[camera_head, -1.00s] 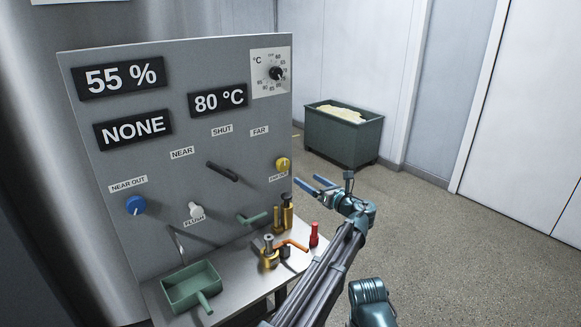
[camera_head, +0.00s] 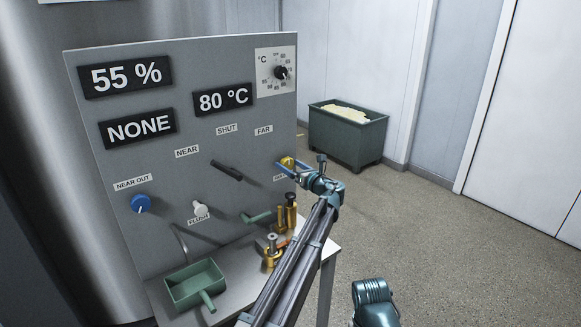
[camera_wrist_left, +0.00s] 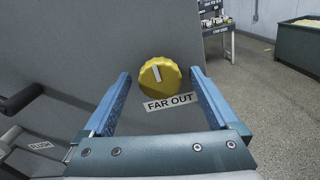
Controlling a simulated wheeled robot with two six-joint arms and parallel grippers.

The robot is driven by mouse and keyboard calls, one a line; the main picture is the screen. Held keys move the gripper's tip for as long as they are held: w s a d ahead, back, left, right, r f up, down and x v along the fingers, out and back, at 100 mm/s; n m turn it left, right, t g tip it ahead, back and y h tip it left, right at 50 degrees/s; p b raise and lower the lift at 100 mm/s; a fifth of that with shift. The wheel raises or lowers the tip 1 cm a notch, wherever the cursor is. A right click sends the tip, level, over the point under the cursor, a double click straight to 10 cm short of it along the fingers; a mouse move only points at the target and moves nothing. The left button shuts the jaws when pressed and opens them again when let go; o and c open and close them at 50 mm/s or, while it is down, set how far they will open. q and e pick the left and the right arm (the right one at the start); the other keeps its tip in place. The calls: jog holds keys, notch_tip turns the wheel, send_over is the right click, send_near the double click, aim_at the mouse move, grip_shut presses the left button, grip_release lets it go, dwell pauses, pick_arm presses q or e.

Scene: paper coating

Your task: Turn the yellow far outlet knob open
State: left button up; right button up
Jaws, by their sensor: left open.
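The yellow far outlet knob (camera_head: 287,162) is on the right edge of the grey panel (camera_head: 190,70). In the left wrist view the knob (camera_wrist_left: 160,77) has a white pointer mark tilted slightly left of straight up, with a "FAR OUT" label (camera_wrist_left: 169,103) below it. My left gripper (camera_head: 292,167) is at the knob. Its blue fingers are open, one on each side of the knob (camera_wrist_left: 158,85), with a gap visible on both sides. In the head view the gripper partly covers the knob and its label. My right gripper is not clearly in view.
A blue near outlet knob (camera_head: 140,204), a white flush knob (camera_head: 201,207) and a black lever (camera_head: 227,171) are on the panel. A green scoop (camera_head: 195,285) and brass fittings (camera_head: 272,252) sit on the shelf below. A green bin (camera_head: 345,138) stands behind on open floor.

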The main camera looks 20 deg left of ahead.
pick_arm(q)
jog(key=c, duration=1.4)
